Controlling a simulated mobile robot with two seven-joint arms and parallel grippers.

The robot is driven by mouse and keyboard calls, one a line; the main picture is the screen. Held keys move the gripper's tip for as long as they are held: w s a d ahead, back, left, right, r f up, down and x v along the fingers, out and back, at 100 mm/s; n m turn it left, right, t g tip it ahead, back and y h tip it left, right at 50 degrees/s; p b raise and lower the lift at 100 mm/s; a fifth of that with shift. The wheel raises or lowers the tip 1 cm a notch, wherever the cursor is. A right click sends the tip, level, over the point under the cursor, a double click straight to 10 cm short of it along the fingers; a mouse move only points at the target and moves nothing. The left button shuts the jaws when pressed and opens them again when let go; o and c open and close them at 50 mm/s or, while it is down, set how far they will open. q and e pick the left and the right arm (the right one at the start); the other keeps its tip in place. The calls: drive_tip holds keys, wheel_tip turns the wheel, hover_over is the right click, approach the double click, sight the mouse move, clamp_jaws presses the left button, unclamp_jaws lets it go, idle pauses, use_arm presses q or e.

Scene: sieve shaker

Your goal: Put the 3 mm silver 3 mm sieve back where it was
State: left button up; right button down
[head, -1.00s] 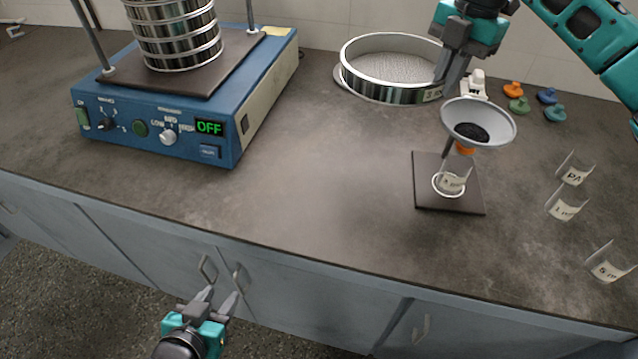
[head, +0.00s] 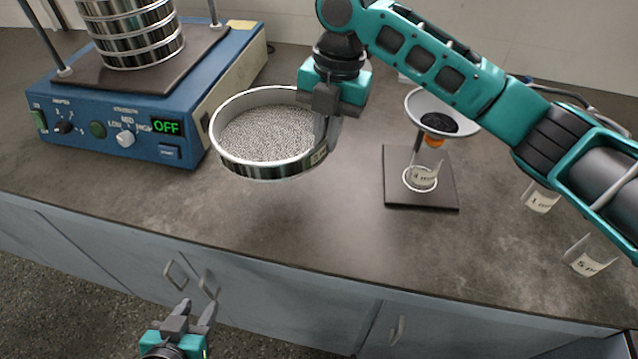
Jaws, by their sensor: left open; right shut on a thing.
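The silver sieve (head: 262,168) is a wide, shallow round pan with a grey mesh floor and a small label on its right wall. My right gripper (head: 326,122) is shut on the sieve's right rim. It holds the sieve roughly level over the bench, beside the shaker's right side. My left gripper (head: 190,312) is open and empty, low in front of the cabinet doors. The sieve shaker (head: 185,115) is a blue box with a stack of silver sieves (head: 135,45) on its dark plate. Its display reads OFF.
A funnel (head: 440,112) stands over a labelled beaker (head: 422,178) on a dark square base (head: 432,199). Two more labelled beakers (head: 541,198) (head: 590,256) stand to the right. The front middle of the bench (head: 300,235) is clear.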

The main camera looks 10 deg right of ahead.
wheel_tip(320, 180, down, 12)
drive_tip(key=shift+f+b, duration=0.25)
drive_tip(key=shift+b, duration=0.3)
drive_tip(key=shift+f, duration=0.1)
drive_tip(key=c, duration=1.2)
unclamp_jaws()
drive_tip(key=shift+f, duration=0.1)
wheel_tip(320, 180, up, 12)
drive_tip(key=d+p, duration=0.1)
drive_tip(key=shift+w+d, duration=0.25)
drive_tip(key=shift+w, duration=0.2)
